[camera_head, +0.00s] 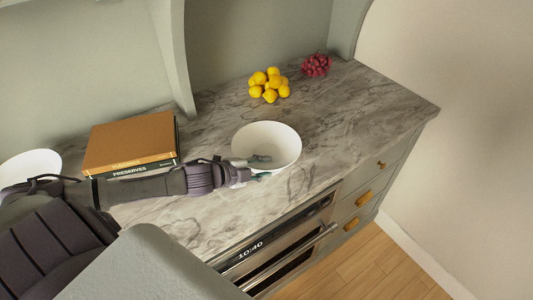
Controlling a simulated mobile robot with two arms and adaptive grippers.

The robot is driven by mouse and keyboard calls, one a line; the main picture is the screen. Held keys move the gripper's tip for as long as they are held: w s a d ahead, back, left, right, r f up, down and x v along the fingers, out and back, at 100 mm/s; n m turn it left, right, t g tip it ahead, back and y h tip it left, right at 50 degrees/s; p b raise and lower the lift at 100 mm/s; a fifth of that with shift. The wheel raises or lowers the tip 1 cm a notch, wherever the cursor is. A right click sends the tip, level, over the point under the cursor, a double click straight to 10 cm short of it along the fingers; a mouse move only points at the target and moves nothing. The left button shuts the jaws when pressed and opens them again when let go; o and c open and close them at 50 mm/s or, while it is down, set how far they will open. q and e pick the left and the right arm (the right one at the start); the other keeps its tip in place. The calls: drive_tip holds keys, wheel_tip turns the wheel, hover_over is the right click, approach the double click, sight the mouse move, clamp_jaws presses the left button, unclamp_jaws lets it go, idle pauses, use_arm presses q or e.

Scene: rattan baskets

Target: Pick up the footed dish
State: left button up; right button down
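The footed dish (267,136) is a round white bowl standing upright on the marble counter, near the middle of the head view. Its foot is hidden from this high angle. My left gripper (262,167) reaches in from the left to the dish's near-left rim. One teal finger shows inside the bowl and the other outside its near wall, so they straddle the rim with a visible gap between them. The gripper looks open; contact with the wall cannot be made out. My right gripper is not in view.
Several yellow fruits (269,84) and red grapes (316,65) lie behind the dish. Stacked books (131,141) lie at left, beyond my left arm. Another white bowl (32,163) is at the far left. The marble counter (365,110) is clear right of the dish; an oven (275,252) is below its front edge.

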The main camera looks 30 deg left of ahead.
use_arm(q)
clamp_jaws()
drive_tip(key=shift+r, duration=0.1)
idle(0.3)
